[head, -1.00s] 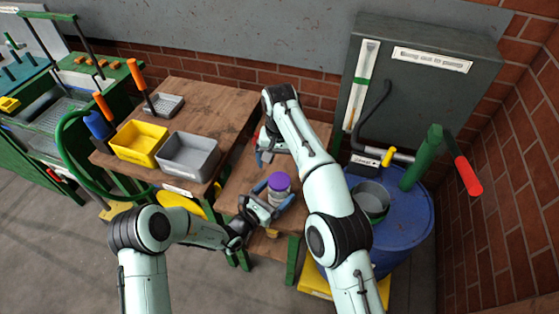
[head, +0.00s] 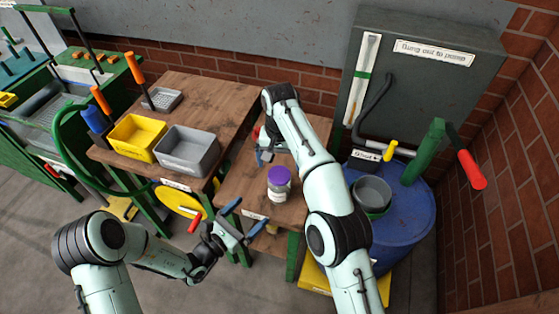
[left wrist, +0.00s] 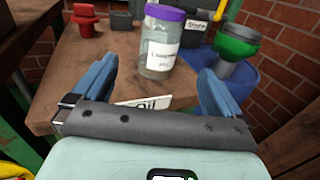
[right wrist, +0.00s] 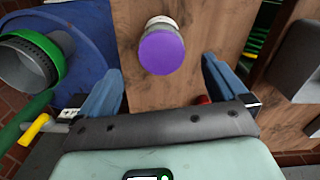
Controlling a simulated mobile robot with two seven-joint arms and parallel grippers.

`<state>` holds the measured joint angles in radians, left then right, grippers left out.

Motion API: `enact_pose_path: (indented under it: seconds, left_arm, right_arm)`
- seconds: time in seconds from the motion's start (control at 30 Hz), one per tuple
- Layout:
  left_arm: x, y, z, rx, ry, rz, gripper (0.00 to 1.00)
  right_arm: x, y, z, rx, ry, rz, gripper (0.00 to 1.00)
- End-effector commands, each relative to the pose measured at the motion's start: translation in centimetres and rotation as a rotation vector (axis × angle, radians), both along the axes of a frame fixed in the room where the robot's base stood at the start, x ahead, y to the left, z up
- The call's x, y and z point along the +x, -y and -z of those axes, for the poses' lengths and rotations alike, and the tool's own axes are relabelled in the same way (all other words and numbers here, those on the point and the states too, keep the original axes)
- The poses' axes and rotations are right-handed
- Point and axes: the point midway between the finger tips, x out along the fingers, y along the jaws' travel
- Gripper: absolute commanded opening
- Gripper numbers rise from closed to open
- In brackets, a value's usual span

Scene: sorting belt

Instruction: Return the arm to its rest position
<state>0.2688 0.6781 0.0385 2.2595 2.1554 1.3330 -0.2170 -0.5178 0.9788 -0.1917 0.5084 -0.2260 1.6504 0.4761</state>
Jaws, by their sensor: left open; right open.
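My left gripper (head: 243,221) is open and empty in the head view, in front of the low wooden table's front edge. A clear jar with a purple lid (head: 279,183) stands upright on that table, apart from the left gripper. In the left wrist view the jar (left wrist: 159,45) stands beyond the open fingers, with a white label facing the camera. My right gripper (head: 264,150) is open at the back of the table, partly hidden by its own arm. In the right wrist view the jar's purple lid (right wrist: 161,52) shows ahead of the open fingers.
A yellow bin (head: 137,138) and a grey bin (head: 188,150) stand on the higher wooden table at left. A blue drum (head: 408,225) carrying a grey-and-green funnel (head: 372,195) is right of my right arm. Floor at lower left is clear.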

Motion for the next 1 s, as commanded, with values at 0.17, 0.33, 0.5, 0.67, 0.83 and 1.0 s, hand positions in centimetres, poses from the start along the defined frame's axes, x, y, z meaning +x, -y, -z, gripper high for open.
enact_pose_path:
  seconds: [0.17,0.33,0.5,0.67,0.83,1.0]
  left_arm:
    - [-0.7,-0.5,0.0,0.000,0.000,0.001,1.00]
    - [-0.7,-0.5,0.0,0.000,0.000,0.001,1.00]
    - [-0.7,-0.5,0.0,0.000,0.000,0.001,1.00]
    - [-0.7,-0.4,0.0,0.001,-0.001,0.005,1.00]
    - [-2.9,1.5,0.9,0.028,-0.037,0.144,1.00]
    - [-9.4,4.7,3.1,0.112,-0.116,0.482,1.00]
  right_arm:
    - [0.0,0.0,0.1,0.000,0.000,0.000,0.99]
    - [0.0,0.0,0.1,0.000,0.000,0.000,0.99]
    - [0.0,0.0,0.1,0.000,0.000,0.000,0.99]
    - [0.0,0.0,0.1,0.000,-0.002,0.000,0.99]
    - [-0.8,-0.1,1.0,0.031,-0.056,-0.020,0.99]
    - [-3.4,-0.7,3.1,0.115,-0.177,-0.048,0.99]
